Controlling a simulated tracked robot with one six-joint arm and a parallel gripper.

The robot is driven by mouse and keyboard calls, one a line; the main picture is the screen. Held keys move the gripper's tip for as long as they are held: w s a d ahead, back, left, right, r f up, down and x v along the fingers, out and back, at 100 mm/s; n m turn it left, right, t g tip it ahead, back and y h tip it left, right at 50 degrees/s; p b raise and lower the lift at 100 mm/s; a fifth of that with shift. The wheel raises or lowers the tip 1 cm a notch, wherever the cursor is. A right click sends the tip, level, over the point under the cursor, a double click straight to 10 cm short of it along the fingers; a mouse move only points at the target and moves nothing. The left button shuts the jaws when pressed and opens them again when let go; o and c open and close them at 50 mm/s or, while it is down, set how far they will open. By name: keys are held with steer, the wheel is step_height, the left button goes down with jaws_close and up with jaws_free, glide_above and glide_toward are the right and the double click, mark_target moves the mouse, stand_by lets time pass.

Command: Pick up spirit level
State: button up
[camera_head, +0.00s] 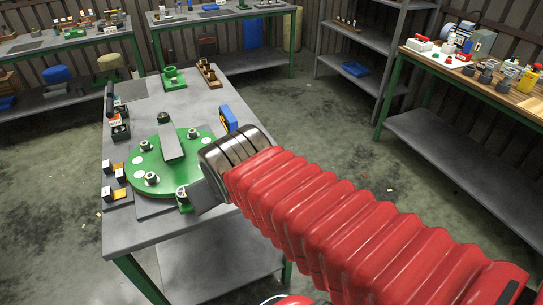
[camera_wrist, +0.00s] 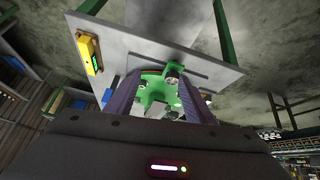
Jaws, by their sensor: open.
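A yellow block with a bright green patch, which looks like the spirit level (camera_wrist: 90,54), lies near the table's edge at the upper left of the wrist view. I cannot make it out for sure in the head view, where my arm covers part of the table. My gripper (camera_wrist: 160,79) is open in the wrist view, with its two dark fingers apart. The spirit level is outside the fingers, to their left. Between the fingers the view shows a green round part (camera_wrist: 158,92) with dark fittings, which lies beyond them. In the head view my wrist hangs over the table's near right side.
The grey table (camera_head: 228,90) carries a large green disc (camera_head: 141,172) with upright fittings and a grey bar. A blue item (camera_head: 228,117) stands at the right edge. Small blocks (camera_head: 114,180) line the left edge. A green bracket (camera_head: 173,78) stands at the back.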

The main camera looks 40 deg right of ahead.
steer(key=w+d+f+m+t+h, duration=0.1)
steer(key=w+d+f+h, duration=0.15)
steer(key=w+d, duration=0.45)
steer(key=w+d+f+m+t+h, duration=0.1)
steer(key=w+d+f+t, duration=0.15)
steer(key=d, duration=0.95)
steer(key=d+f+t, duration=0.1)
steer(key=d+f, duration=0.1)
steer(key=f, duration=0.1)
steer(key=s+d+f+t+y, duration=0.1)
steer(key=d+f, duration=0.1)
steer(key=d, duration=0.1)
steer(key=d+f+t, duration=0.1)
steer(key=d+f, duration=0.2)
steer(key=shift+s+d+f, duration=0.2)
steer(key=shift+s+f, duration=0.1)
steer(key=shift+f, duration=0.05)
